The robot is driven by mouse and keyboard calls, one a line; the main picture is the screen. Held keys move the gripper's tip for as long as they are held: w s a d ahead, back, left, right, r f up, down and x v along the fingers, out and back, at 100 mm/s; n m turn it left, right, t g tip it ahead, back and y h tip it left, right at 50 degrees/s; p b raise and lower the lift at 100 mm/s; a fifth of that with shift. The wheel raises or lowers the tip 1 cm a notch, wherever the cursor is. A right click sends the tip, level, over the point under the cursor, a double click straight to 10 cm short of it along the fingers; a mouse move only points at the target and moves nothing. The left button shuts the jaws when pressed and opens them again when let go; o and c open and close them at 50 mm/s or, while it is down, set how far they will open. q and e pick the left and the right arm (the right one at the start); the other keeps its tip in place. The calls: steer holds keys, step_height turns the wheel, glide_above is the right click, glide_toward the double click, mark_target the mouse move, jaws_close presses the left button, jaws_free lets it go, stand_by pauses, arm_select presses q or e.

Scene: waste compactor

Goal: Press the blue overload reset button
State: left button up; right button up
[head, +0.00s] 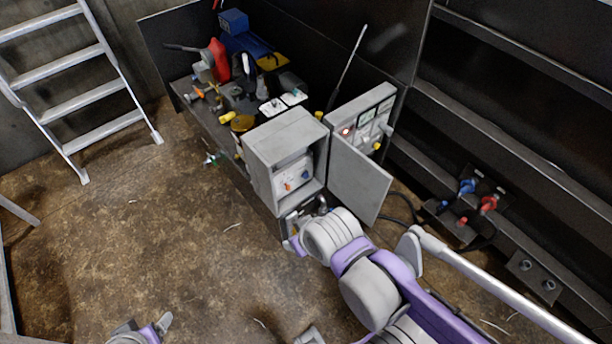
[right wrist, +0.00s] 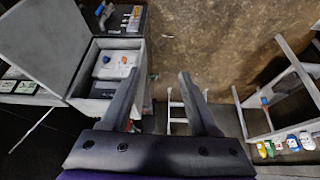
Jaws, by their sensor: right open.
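An open grey control box (head: 262,160) stands at the end of the bench, its door (head: 355,180) swung to the right. Inside is a white panel (head: 292,178) with small controls. In the right wrist view the box (right wrist: 142,75) is at the left, and its panel (right wrist: 112,70) shows a blue button (right wrist: 106,59) beside an orange-red knob (right wrist: 124,59). My right gripper (right wrist: 160,74) is open and empty, its fingers apart from the panel. In the head view its arm reaches just below the box. A part of my left arm's end (head: 143,332) shows at the bottom edge; its fingers are unclear.
A cluttered bench (head: 215,125) holds a red container (head: 218,62) and a blue machine (head: 240,38). A ladder (head: 85,70) leans at the left. Blue and red connectors (head: 467,187) sit on the right-hand frame. The brown floor at the left is mostly clear.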

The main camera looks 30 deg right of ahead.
jaws_close()
stand_by(1.7)
